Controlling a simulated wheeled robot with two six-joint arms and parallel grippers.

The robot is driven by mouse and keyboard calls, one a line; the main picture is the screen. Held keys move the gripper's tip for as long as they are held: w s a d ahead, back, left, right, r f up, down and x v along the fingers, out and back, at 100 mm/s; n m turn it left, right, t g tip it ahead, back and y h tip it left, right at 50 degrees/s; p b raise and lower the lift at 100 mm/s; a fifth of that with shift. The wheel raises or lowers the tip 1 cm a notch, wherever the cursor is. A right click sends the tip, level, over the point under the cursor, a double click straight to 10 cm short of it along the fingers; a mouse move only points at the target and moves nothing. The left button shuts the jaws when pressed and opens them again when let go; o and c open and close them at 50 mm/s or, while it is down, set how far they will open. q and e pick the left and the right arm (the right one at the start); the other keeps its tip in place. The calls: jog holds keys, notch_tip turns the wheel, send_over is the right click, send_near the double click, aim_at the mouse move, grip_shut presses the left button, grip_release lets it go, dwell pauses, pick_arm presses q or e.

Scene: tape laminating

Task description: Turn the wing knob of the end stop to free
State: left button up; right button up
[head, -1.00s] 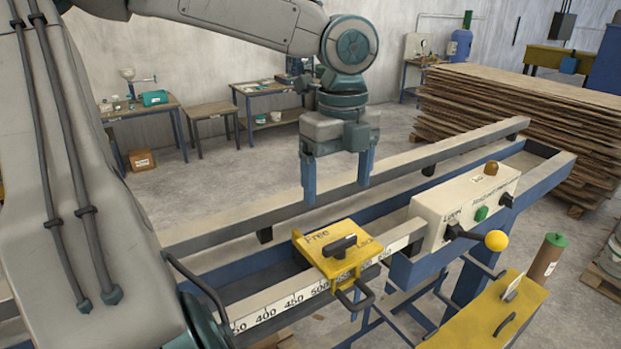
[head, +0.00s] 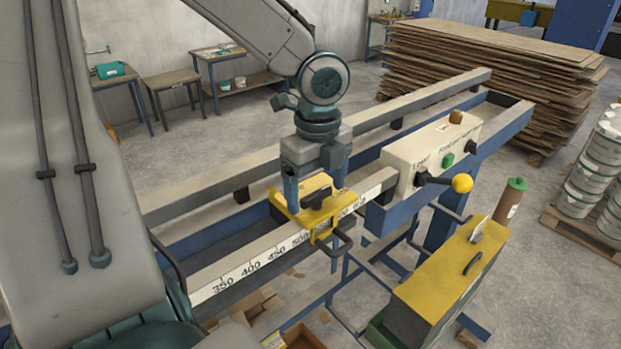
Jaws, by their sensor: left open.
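The yellow end stop (head: 284,207) sits on the scale rail (head: 236,272). Its black wing knob (head: 317,198) stands on its top face. My left gripper (head: 315,195) points down over the end stop with its jaws open. One blue finger is to the left of the knob and the other to its right, close to the yellow top. I cannot tell whether either finger touches the knob. My right gripper is not in view.
A cream control box (head: 405,168) with a yellow-ball lever (head: 461,183) stands right of the end stop. A black handle (head: 335,243) juts from the stop's front. A yellow-topped box (head: 440,275) stands front right. A long beam (head: 340,140) runs behind.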

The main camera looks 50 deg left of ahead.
pick_arm(q)
jog(key=shift+w+a+f, duration=0.15)
jog(key=shift+a+f, duration=0.05)
jog(key=shift+a, duration=0.15)
jog(key=shift+c, duration=0.8)
jog(key=c, duration=0.8)
